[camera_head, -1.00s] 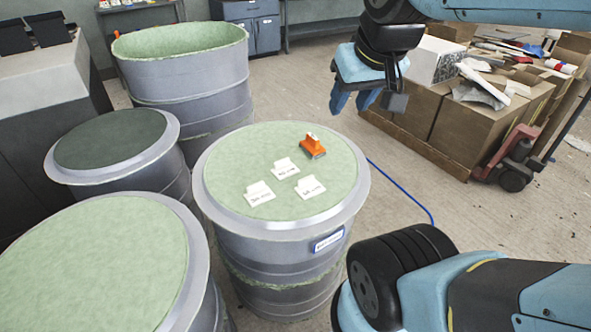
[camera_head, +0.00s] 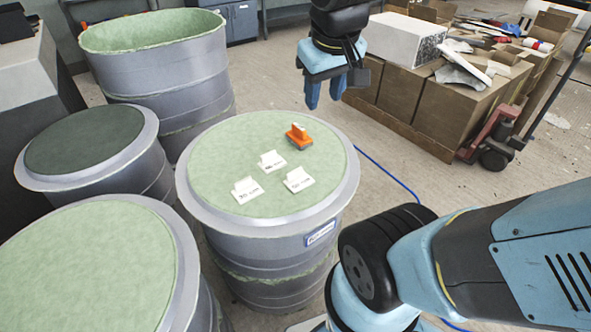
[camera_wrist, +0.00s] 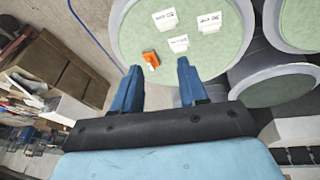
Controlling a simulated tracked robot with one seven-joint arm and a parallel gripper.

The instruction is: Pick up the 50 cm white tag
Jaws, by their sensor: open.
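Three white tags lie apart on the pale green top of a grey drum (camera_head: 215,165). One is the left tag (camera_head: 247,190), one the far tag (camera_head: 272,160) and one the right tag (camera_head: 298,180). Their print is too small to read for certain, so I cannot tell surely which is the 50 cm one. The wrist view shows all three: far tag (camera_wrist: 178,44), right tag (camera_wrist: 165,18), left tag (camera_wrist: 209,22). My gripper (camera_head: 325,98) is open and empty, above and beyond the drum's far right side. Its two blue fingers (camera_wrist: 158,68) point toward the drum top.
An orange tool (camera_head: 299,137) stands on the drum top near the far tag. Other drums stand left and behind, including an open mould (camera_head: 150,30). Boxes (camera_head: 440,100) on a pallet with a red pallet jack (camera_head: 495,135) are at right. A blue hose (camera_head: 385,172) crosses the floor.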

